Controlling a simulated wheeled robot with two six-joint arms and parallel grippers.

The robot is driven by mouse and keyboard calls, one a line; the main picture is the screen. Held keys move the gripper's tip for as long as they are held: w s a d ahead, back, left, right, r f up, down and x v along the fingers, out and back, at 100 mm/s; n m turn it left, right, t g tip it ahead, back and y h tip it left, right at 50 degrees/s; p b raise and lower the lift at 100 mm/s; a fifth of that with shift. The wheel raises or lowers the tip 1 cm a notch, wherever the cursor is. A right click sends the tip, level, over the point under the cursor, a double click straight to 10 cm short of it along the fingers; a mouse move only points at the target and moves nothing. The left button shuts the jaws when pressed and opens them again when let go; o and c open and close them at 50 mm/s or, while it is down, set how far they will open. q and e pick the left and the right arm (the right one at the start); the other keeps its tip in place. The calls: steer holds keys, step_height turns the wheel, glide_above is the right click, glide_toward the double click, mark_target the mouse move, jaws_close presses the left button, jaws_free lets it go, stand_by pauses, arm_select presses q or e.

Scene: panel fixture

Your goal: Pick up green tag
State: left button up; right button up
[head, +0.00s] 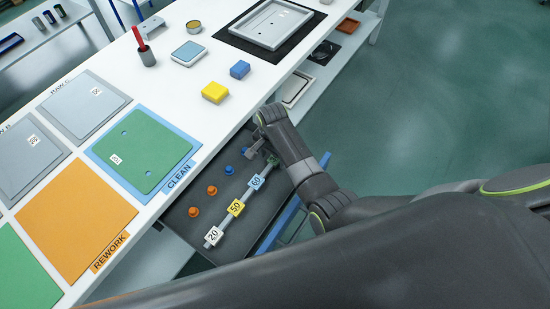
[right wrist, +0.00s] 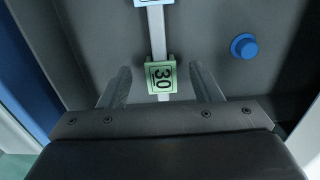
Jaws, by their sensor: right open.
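The green tag (right wrist: 161,77) is marked 30 and sits on a pale rail (right wrist: 157,35). In the right wrist view it lies between the two fingers of my right gripper (right wrist: 159,69), with a gap on each side. In the head view, my right gripper (head: 264,152) is over the far end of the rail in the open drawer (head: 190,228) and largely hides the tag. The gripper is open and empty. My left gripper is not in view.
Along the rail are a blue tag (head: 256,182), a yellow tag (head: 236,208) and a white tag (head: 213,234). Orange knobs (head: 194,212) and blue knobs (right wrist: 244,46) stand beside it. The white table edge runs along the drawer's left.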

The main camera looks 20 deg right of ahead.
mark_target(272, 161)
steer(key=shift+f, duration=0.75)
steer(key=c, duration=1)
steer(key=shift+c, duration=0.3)
step_height(272, 161, up, 10)
